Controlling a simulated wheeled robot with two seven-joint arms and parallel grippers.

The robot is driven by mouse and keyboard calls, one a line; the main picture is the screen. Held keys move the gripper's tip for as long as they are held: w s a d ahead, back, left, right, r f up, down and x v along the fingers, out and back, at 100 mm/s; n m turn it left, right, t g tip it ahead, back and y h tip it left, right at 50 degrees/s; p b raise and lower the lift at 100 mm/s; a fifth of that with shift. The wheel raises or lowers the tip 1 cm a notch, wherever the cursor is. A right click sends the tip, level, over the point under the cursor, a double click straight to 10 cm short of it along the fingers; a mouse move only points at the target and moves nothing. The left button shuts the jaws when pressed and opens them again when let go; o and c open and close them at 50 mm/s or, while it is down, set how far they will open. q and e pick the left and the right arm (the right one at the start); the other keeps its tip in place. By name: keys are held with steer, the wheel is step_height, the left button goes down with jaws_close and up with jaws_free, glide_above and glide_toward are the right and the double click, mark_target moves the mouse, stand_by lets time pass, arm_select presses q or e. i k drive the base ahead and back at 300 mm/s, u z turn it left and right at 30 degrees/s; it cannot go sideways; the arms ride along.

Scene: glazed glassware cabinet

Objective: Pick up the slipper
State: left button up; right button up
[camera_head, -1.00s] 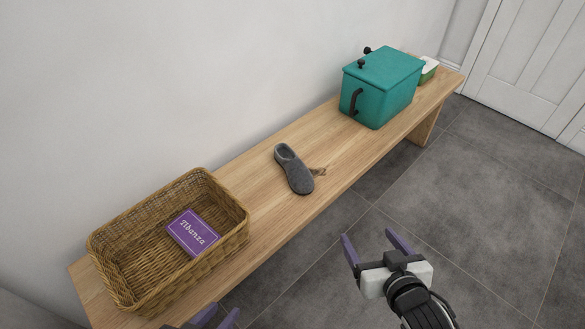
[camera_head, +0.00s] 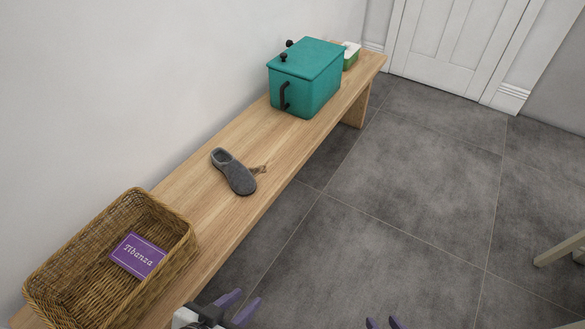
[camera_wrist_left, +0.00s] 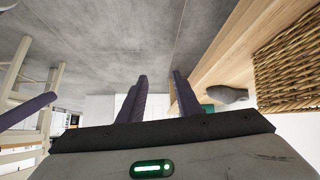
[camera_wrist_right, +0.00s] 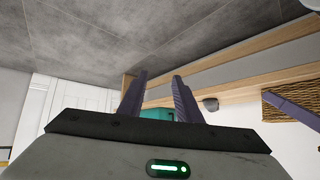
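The grey slipper (camera_head: 234,172) lies on the wooden bench (camera_head: 187,196), between the basket and the teal box. It also shows in the left wrist view (camera_wrist_left: 228,94) and, small, in the right wrist view (camera_wrist_right: 210,104). My left gripper (camera_head: 238,305) is low in the head view, in front of the bench and apart from the slipper. Its purple fingers are spread with nothing between them. My right gripper (camera_head: 382,323) shows only its fingertips at the bottom edge of the head view. In the right wrist view its fingers (camera_wrist_right: 160,90) are apart and empty.
A wicker basket (camera_head: 180,262) holding a purple box (camera_head: 138,256) stands at the bench's near end. A teal lidded box (camera_head: 306,80) and a small green container (camera_head: 350,60) stand at the far end. Pale wooden legs (camera_head: 560,248) show at the right edge.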

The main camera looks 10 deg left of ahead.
mark_target(243, 182)
steer(key=z, duration=0.7)
steer(key=i, duration=0.5)
steer(key=u, duration=2.8)
